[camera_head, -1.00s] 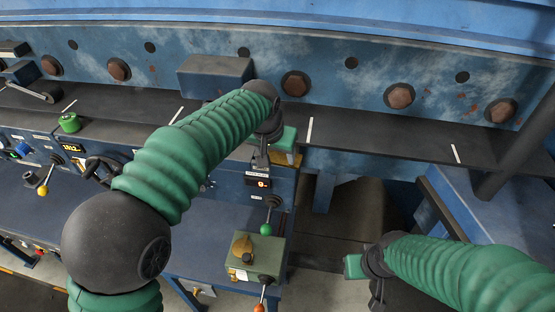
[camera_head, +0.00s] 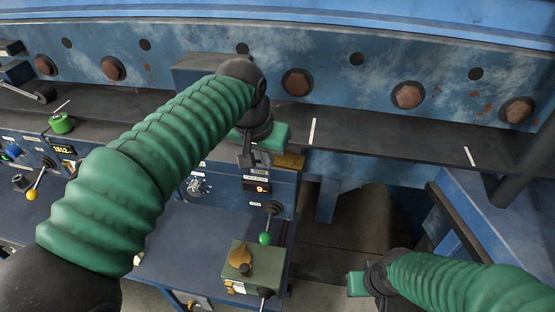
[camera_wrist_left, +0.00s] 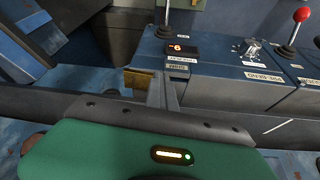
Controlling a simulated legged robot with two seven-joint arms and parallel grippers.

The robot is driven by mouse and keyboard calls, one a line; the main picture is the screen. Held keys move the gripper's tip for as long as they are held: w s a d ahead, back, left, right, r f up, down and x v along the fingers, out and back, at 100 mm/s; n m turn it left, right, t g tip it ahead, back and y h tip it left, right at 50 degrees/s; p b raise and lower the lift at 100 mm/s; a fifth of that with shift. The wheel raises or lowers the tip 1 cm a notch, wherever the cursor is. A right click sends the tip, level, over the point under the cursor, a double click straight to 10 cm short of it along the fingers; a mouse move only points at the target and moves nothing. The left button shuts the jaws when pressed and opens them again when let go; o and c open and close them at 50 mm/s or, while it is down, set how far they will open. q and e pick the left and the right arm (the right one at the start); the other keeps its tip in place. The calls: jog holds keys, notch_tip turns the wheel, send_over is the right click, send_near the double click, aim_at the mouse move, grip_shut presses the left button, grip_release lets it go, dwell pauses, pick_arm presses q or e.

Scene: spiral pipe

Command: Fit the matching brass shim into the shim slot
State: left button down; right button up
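My left gripper (camera_head: 248,158) is over the right end of the blue console, just above a lit display. In the left wrist view its two narrow grey fingers (camera_wrist_left: 163,92) are close together. I cannot make out anything between them. A brass piece (camera_head: 290,160) is at the console's corner beside the gripper; the left wrist view shows the brass piece (camera_wrist_left: 141,82) right beside the fingers, near a label that seems to read SHIM. I cannot tell whether it is a shim or part of the slot. My right gripper (camera_head: 368,285) is low at the right, its fingers mostly hidden.
A green box (camera_head: 253,262) with a brass-coloured part on top stands below the console. A green-knobbed lever (camera_head: 265,238) rises near it. A dark ledge (camera_head: 390,137) runs behind, under the bolted blue wall.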

pick_arm(q)
jog(key=s+a+r+b, duration=0.1)
jog(key=s+a+b, duration=0.3)
jog(key=s, duration=0.5)
jog(key=shift+s+a, duration=0.4)
jog(key=shift+a, duration=0.25)
jog(key=shift+s+r, duration=0.1)
jog(key=shift+r, duration=0.05)
jog(key=shift+c, duration=2.2)
grip_release()
